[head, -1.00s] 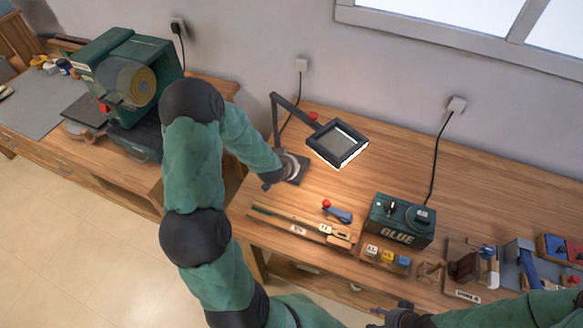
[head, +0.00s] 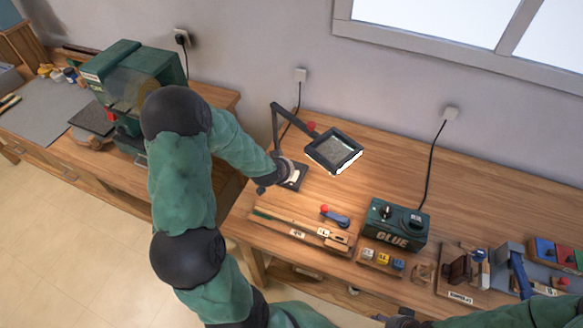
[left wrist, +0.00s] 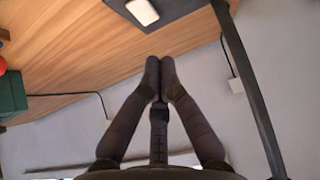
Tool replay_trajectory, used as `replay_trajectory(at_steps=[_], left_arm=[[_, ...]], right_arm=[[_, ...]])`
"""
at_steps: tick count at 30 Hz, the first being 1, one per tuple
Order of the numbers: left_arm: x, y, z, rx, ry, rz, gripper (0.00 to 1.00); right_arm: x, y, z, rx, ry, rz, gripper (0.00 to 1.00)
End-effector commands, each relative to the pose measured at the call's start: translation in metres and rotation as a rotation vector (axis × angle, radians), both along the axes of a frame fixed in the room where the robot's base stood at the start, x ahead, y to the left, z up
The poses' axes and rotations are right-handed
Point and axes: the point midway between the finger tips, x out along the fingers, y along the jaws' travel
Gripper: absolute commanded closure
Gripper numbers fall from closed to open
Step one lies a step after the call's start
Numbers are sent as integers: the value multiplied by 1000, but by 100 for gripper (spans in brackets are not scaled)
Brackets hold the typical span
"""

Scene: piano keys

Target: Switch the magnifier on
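The magnifier (head: 335,151) stands on the bench on a jointed dark arm, with a square framed lens. The lower edge of its frame shows bright white. Its dark base (head: 298,183) carries a pale switch-like block (head: 292,176); this block also shows at the top of the left wrist view (left wrist: 143,12). My left gripper (left wrist: 160,68) has its two fingers together with nothing seen between them. It is close to the base, apart from the block in the wrist view. My left wrist partly hides the base in the head view. My right gripper (head: 398,319) is partly visible at the bottom edge, its fingers unclear.
A green glue box (head: 396,224) stands right of the magnifier. A wooden tray (head: 300,229) and a blue tool with a red knob (head: 335,216) lie in front. A green machine (head: 135,75) is at the left. The bench behind the glue box is clear.

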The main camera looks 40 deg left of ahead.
Motion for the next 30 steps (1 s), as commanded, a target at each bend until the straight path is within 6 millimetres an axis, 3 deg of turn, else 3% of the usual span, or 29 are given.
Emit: replay_trajectory(at_steps=[6,12,30], left_arm=[[-29,-8,22,2,-1,1,100],[-45,-13,33,1,-1,2,100],[-51,-16,36,0,0,0,100]], right_arm=[[0,0,6,0,0,1,50],[0,0,8,0,0,1,50],[0,0,9,0,0,1,50]])
